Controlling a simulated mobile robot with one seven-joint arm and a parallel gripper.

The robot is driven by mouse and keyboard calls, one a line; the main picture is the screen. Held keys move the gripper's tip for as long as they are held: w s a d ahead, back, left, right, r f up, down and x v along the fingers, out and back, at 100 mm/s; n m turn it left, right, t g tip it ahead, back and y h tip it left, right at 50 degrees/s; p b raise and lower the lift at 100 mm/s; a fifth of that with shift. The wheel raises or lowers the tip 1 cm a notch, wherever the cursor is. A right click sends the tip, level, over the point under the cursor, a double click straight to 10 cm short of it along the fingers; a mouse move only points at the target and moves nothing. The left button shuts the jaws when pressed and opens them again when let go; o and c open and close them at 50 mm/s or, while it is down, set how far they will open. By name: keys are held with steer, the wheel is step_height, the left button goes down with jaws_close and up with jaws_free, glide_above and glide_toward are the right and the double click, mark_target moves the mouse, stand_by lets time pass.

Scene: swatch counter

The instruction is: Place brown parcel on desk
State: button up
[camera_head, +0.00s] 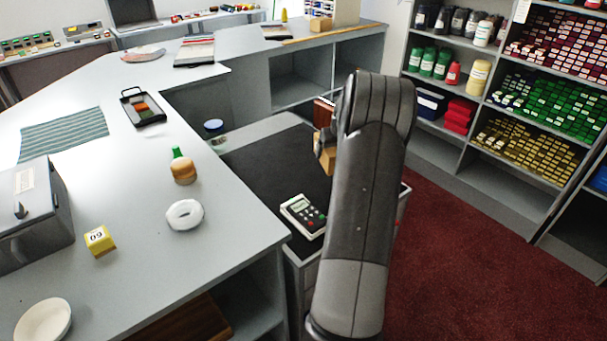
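A tan-brown box (326,163), which looks like the brown parcel, shows in the head view just left of my arm, over the dark-topped low desk (262,165). My arm hides its right side, and I cannot tell whether it rests on the desk or is held above it. A small dark part of my gripper (319,146) shows against the box's left edge. The rest of my gripper is hidden behind my arm, so its opening is not visible.
A calculator (303,216) lies on the desk's near part; a reddish-brown upright item (324,112) stands farther back. The desk's left middle is clear. Shelves stand right.

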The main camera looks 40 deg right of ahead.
steer(key=w+a+f, duration=0.1)
steer(key=w+f, duration=0.1)
steer(key=w, duration=0.1)
steer(key=w+a+f, duration=0.2)
steer(key=w+f, duration=0.1)
steer(key=w, duration=0.1)
steer(key=w+a+f, duration=0.2)
steer(key=w, duration=0.1)
steer(key=shift+w+f, duration=0.25)
steer(key=shift+f, duration=2.05)
steer(key=shift+f, duration=0.15)
steer(key=o, duration=1.2)
